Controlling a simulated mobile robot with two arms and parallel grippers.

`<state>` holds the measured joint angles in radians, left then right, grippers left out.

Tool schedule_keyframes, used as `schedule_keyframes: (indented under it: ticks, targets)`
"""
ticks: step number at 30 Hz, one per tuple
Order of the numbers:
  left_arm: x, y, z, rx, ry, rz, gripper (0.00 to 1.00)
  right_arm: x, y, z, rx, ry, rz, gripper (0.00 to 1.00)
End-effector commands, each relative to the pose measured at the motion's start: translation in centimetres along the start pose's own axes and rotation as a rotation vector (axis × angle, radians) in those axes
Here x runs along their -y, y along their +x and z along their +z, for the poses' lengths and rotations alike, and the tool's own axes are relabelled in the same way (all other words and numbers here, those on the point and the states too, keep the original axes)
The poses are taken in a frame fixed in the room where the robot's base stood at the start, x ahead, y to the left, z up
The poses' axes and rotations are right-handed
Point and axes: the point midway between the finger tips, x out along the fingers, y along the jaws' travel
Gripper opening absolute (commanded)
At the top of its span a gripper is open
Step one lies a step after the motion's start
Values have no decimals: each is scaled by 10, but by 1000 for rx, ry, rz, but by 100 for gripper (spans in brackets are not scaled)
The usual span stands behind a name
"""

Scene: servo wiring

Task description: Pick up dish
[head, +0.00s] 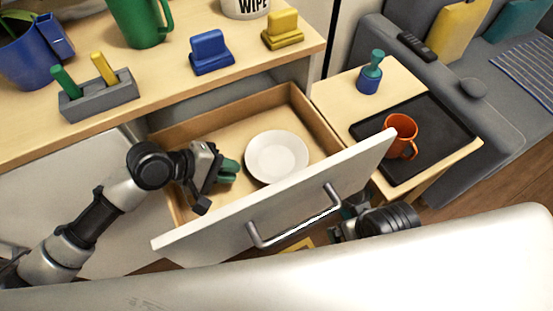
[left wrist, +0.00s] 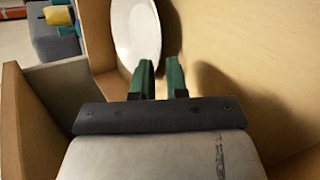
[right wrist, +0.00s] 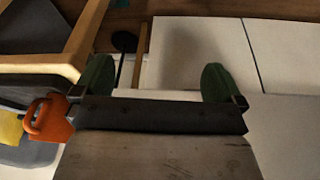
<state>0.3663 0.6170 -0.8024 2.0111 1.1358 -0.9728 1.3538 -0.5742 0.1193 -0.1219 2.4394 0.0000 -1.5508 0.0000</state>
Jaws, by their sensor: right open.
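The white dish (head: 277,157) lies on the floor of the open drawer (head: 290,98). My left gripper (head: 229,171) is down inside the drawer, just left of the dish in the head view. In the left wrist view its green fingers (left wrist: 160,78) stand a narrow gap apart with nothing visible between them. The dish (left wrist: 136,32) is beyond them, its lower rim by the left finger; contact cannot be told.
An orange mug (head: 400,136) stands on a black tray (head: 444,122) on the side table, right of the drawer. The countertop (head: 165,90) above holds a green mug (head: 140,20), blue and yellow blocks and a grey holder. The drawer walls surround my left gripper.

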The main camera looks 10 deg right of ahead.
Motion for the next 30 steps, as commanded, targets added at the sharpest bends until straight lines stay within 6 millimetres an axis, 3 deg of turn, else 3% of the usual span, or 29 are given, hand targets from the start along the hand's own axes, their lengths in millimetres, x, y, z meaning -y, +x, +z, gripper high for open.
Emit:
schedule_keyframes:
  ticks: [6,13,22,25,30]
  targets:
    - [0,21,0,1,2,2,14,0,-3,3,-5,1,1,100]
    - [-1,52,2,0,1,2,14,0,8,6,-4,1,1,100]
    - [-2,56,2,-2,1,1,14,0,7,6,-4,0,1,100]
    - [-2,56,2,-2,1,0,0,0,8,6,-4,0,1,100]
    - [-2,55,2,-1,1,2,0,0,8,6,-4,0,1,100]
